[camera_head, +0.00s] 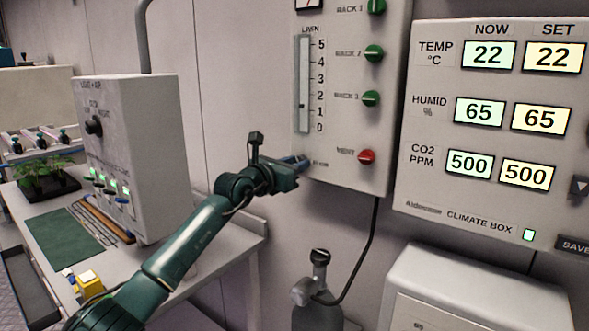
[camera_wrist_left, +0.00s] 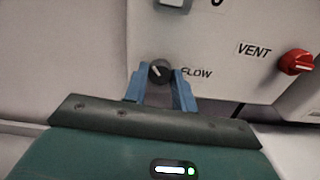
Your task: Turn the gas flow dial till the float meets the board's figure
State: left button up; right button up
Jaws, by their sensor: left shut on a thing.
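The black flow dial (camera_wrist_left: 158,71), with a pale pointer line, is at the panel's lower edge beside the word FLOW. My left gripper (camera_wrist_left: 160,88) has its blue fingers either side of the dial and is shut on it. The flow tube (camera_head: 303,65) stands upright beside a scale from 0 to 5. A small dark float seems to sit between 1 and 2, too small to read exactly. A framed plate (camera_head: 309,3) above the tube is cut off, its figure unreadable. My right gripper is not in view.
Green rack knobs (camera_head: 372,98) and a red vent knob (camera_head: 367,157) are on the same panel, close right of my gripper. The climate box (camera_head: 480,210) hangs further right. A gas bottle (camera_head: 318,312) stands below. A grey control box (camera_head: 150,150) stands on the left bench.

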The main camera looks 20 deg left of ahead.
pick_arm(q)
jog(key=shift+m+b, duration=4.45)
jog(key=shift+m, duration=7.55)
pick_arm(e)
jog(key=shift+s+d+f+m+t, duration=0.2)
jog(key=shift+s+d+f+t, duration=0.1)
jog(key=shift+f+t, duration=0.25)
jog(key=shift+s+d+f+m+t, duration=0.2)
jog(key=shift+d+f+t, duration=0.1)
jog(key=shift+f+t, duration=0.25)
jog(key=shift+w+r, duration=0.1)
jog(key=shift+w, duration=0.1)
pick_arm(q)
jog(key=o, duration=0.9)
jog(key=shift+o, duration=0.4)
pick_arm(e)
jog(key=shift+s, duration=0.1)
